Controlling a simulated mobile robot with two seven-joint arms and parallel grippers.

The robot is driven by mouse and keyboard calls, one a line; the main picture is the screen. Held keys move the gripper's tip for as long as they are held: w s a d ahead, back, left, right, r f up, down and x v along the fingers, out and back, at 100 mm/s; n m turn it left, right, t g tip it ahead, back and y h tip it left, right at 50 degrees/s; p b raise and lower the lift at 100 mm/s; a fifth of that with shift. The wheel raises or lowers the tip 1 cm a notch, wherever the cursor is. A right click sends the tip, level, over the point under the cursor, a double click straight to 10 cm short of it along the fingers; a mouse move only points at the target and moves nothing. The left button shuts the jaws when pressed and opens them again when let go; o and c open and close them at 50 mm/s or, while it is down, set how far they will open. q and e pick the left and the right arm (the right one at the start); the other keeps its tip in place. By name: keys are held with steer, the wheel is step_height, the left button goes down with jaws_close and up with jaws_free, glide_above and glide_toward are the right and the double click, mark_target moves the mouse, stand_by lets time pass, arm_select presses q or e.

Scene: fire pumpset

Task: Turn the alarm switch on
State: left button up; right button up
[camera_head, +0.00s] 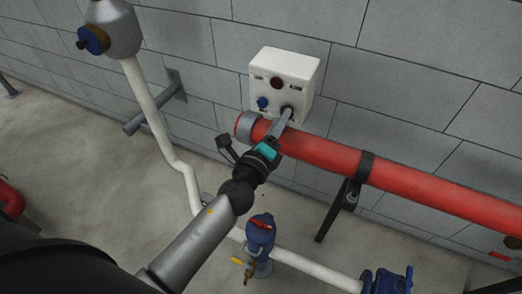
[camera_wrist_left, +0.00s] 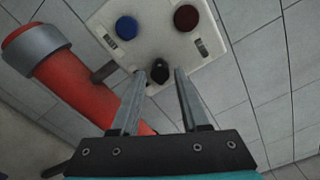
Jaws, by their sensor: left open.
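The white alarm box (camera_head: 296,68) is fixed to the grey block wall. It has a dark red round part (camera_head: 277,83), a blue round knob (camera_head: 262,102) and a black switch (camera_head: 287,111) low on its face. In the left wrist view the black switch (camera_wrist_left: 160,71) lies between and just beyond the fingertips. The blue knob (camera_wrist_left: 127,27) and red part (camera_wrist_left: 186,17) show above it. My left gripper (camera_head: 281,121) is open, its fingers pointing at the black switch. Whether the fingers touch it I cannot tell. My right gripper is not in view.
A thick red pipe (camera_head: 420,188) with a grey end collar runs just below the box, close under my left gripper. A white pipe (camera_head: 160,124) stands to the left. A blue valve (camera_head: 260,232) sits on a low white pipe near my forearm.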

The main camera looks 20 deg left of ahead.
arm_select(q)
steer(key=s+b, duration=0.3)
steer(key=s, duration=0.9)
steer(key=shift+s+a+b, duration=0.25)
steer(key=shift+s+b, duration=0.15)
steer(key=s+f+n+g+b, duration=0.1)
steer(key=s+f+n+g, duration=0.15)
steer(key=f, duration=0.85)
steer(key=s+f+n+g+b, duration=0.1)
steer(key=s+f+n+g, duration=0.2)
steer(key=f, duration=0.8)
steer(key=s+f+n+g+b, duration=0.15)
steer(key=f+n, duration=0.25)
steer(key=f, duration=0.7)
steer(key=s+a+f+n+g+b, duration=0.2)
steer(key=s+f+n+g, duration=0.8)
steer(key=s+f, duration=1.2)
steer(key=shift+s+a+n+y+b, duration=0.35)
steer(key=shift+s+a+n, duration=0.35)
steer(key=shift+s+n, duration=0.35)
steer(key=shift+w+f, duration=0.1)
